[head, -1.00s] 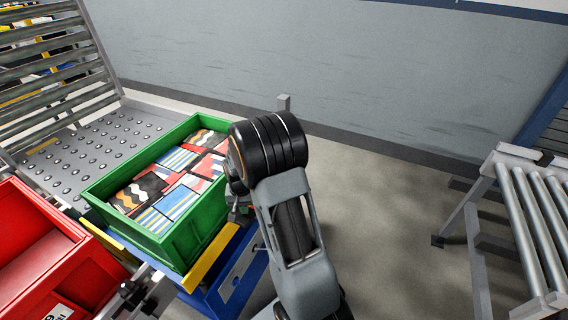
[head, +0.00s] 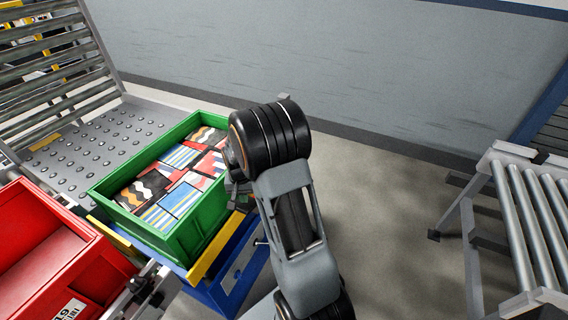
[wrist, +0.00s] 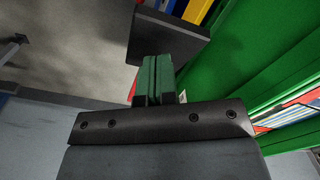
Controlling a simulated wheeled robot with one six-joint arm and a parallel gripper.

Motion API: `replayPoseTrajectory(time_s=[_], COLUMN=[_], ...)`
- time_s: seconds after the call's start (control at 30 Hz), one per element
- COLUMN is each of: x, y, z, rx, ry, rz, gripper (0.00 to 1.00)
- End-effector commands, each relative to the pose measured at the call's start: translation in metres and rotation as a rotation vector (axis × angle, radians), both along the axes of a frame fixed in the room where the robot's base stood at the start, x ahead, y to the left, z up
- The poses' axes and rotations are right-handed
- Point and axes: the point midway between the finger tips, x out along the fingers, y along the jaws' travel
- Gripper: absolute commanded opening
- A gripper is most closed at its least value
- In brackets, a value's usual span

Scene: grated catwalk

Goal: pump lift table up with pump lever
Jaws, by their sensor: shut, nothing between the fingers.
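The lift table (head: 240,270) is blue with a yellow edge and stands left of my arm in the head view. A green crate (head: 197,238) of patterned boxes rests on it. My gripper (wrist: 158,78) is shut and empty in the wrist view, beside the green crate wall. A dark flat plate (wrist: 170,38) lies just past its fingertips. I cannot tell if that is the pump lever or if the fingers touch it. In the head view my wrist largely hides the gripper and the area around it. A small grey post top (head: 284,97) shows behind my wrist.
A red bin (head: 35,245) stands at the lower left. A grey studded table (head: 100,135) with a slatted back is behind it. A roller conveyor (head: 525,215) stands at the right. Bare floor (head: 395,230) lies between it and my arm, with a grey wall behind.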

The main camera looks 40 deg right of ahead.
Motion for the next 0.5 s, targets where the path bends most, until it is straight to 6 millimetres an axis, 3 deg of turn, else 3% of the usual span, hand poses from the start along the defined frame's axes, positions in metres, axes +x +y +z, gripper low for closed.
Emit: replayPoseTrajectory(time_s=[0.1, 0.5], x=[0.000, -0.001], y=[0.000, -0.002], z=[-0.027, -0.093], rx=[0.000, -0.001], ry=[0.002, 0.002], rz=[0.000, -0.002], gripper=[0.00, 0.00])
